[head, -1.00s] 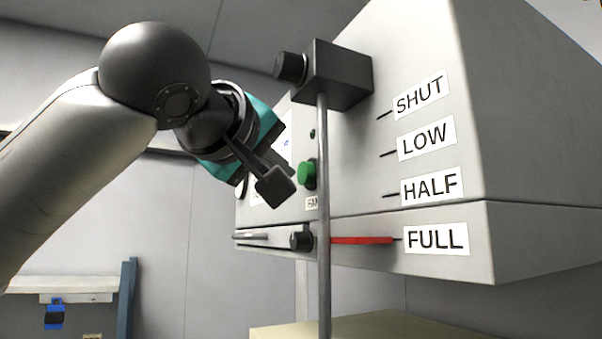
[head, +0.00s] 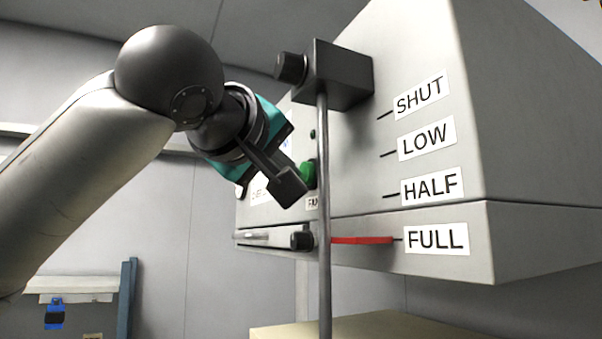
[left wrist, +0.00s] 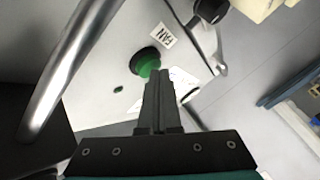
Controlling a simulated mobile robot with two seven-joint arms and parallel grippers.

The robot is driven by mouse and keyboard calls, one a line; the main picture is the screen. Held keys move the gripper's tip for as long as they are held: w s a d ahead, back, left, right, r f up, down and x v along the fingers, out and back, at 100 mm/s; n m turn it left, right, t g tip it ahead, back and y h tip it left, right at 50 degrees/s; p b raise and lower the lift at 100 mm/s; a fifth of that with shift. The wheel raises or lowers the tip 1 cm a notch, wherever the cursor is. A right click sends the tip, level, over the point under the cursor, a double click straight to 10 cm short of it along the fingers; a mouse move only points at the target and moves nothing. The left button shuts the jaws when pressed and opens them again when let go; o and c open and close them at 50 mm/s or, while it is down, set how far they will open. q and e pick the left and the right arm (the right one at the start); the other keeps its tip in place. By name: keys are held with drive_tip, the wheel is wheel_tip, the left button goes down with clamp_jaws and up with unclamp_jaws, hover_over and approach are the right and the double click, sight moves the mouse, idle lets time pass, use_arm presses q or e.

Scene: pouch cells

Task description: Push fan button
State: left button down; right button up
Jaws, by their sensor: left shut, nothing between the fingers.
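The green fan button (head: 308,173) is on the front face of the grey box (head: 440,120), above a small label partly reading "FAN". In the left wrist view the green button (left wrist: 146,62) has a dark collar and sits beside the FAN label (left wrist: 166,37). My left gripper (head: 288,186) is shut and empty, close in front of the button and partly covering it. In the left wrist view its closed fingertips (left wrist: 158,76) overlap the button's lower right edge; I cannot tell whether they touch it. My right gripper is not in view.
A vertical metal rod (head: 323,220) with a black block (head: 338,75) stands just right of the button. A red pointer (head: 362,240) lines up with the FULL label (head: 437,238). A dark knob (head: 302,240) is below. Open room lies at lower left.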

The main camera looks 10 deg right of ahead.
use_arm(q)
drive_tip(key=shift+d, duration=0.2)
idle(0.3)
drive_tip(key=shift+s+a+b, duration=0.15)
drive_tip(key=shift+a+b, duration=0.15)
drive_tip(key=shift+a, duration=0.25)
drive_tip(key=s+a+b, duration=0.2)
drive_tip(key=a, duration=0.3)
drive_tip(key=shift+a, duration=0.4)
idle(0.5)
